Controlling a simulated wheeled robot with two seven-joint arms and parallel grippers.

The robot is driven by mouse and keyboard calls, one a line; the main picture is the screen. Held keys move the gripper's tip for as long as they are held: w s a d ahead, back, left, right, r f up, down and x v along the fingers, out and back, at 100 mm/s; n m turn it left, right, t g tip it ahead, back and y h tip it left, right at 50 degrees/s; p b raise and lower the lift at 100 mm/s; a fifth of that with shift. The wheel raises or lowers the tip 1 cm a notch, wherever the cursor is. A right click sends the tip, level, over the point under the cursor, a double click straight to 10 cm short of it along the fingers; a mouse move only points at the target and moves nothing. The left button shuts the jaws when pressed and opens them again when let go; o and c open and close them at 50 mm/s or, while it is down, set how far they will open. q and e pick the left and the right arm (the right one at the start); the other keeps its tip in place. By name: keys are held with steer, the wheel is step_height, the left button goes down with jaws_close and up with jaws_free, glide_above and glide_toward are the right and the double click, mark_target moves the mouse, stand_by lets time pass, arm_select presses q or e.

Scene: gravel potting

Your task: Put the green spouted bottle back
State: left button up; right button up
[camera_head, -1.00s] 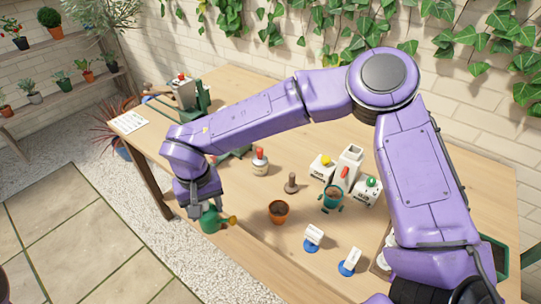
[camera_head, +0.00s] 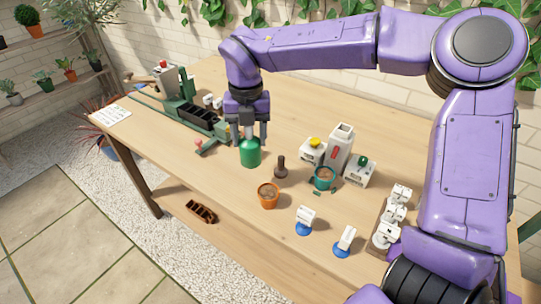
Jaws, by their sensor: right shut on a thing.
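The green bottle (camera_head: 250,154) is upright below my right gripper (camera_head: 247,134) in the head view, behind and a little left of the orange pot. My right gripper points down and is shut on the bottle's upper part. The fingers hide the bottle's top, and I cannot make out its spout clearly. I cannot tell whether its base touches the table (camera_head: 190,180) or hangs just above it. My left gripper is not in view.
A soil-filled orange pot (camera_head: 268,196), a dark brown tool (camera_head: 281,167) and a teal pot (camera_head: 324,179) stand nearby. White boxes and a tall white container (camera_head: 340,148) are to the right. A green rack (camera_head: 190,114) is at the left.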

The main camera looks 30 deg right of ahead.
steer(key=s+d+r+m+b, duration=0.25)
steer(key=d+m, duration=0.25)
steer(key=m, duration=1.1)
steer(key=w+d+f+p, duration=0.2)
steer(key=w+f, duration=0.2)
steer(key=w+d+f+p, duration=0.3)
steer(key=w+f, duration=0.1)
steer(key=w+d+f+p, duration=0.2)
steer(key=w+f, duration=0.2)
steer(key=shift+w+d+f+p, duration=0.25)
steer(key=shift+d+p, duration=0.05)
steer(key=shift+p, duration=0.1)
steer(key=shift+f, duration=0.25)
steer(key=shift+f+b, duration=0.15)
steer(key=shift+b, duration=0.15)
steer(key=o, duration=0.9)
